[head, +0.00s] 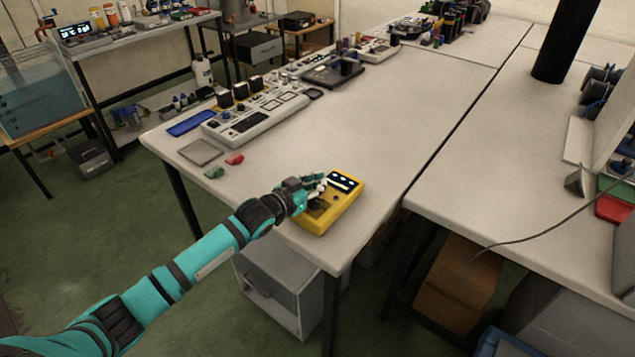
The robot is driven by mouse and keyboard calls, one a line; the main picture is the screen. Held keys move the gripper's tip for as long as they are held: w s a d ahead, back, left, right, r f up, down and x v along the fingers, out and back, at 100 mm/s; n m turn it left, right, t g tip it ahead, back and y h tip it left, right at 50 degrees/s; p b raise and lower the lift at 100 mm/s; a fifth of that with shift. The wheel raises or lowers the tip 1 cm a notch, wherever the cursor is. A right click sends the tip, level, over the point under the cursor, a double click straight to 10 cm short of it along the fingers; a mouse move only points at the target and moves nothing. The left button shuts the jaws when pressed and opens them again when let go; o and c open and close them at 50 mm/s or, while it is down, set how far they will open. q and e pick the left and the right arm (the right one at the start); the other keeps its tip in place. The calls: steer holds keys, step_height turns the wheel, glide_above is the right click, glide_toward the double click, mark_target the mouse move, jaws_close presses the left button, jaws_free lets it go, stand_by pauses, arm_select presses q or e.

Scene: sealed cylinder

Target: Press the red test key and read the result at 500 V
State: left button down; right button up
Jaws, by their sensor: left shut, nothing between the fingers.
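A yellow tester (347,204) lies near the front corner of the white table, with a dark display (344,182) along its far edge. Small bright marks show on the display, too small to read. My left gripper (318,188) is shut with nothing in it, its fingertips over the left part of the tester's face. I cannot tell whether the fingertips touch it. The gripper covers part of the tester's face, and no red key can be made out. My right gripper is not in view.
A red clip (235,159) and a green clip (214,172) lie on the table left of the tester. A grey instrument panel (252,118) stands behind them. A gap separates the right-hand table (520,190).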

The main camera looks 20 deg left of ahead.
arm_select(q)
steer(key=shift+s+f, duration=0.1)
steer(key=shift+f, duration=0.9)
steer(key=r+p, duration=0.4)
steer(key=r, duration=0.1)
steer(key=shift+w, duration=0.2)
steer(key=v, duration=0.5)
steer(key=b+v, duration=0.1)
steer(key=v, duration=0.2)
steer(key=shift+s+a+f, duration=0.1)
steer(key=shift+s+f, duration=0.1)
steer(key=shift+s, duration=0.1)
steer(key=shift+v, duration=0.8)
steer(key=shift+r, duration=0.1)
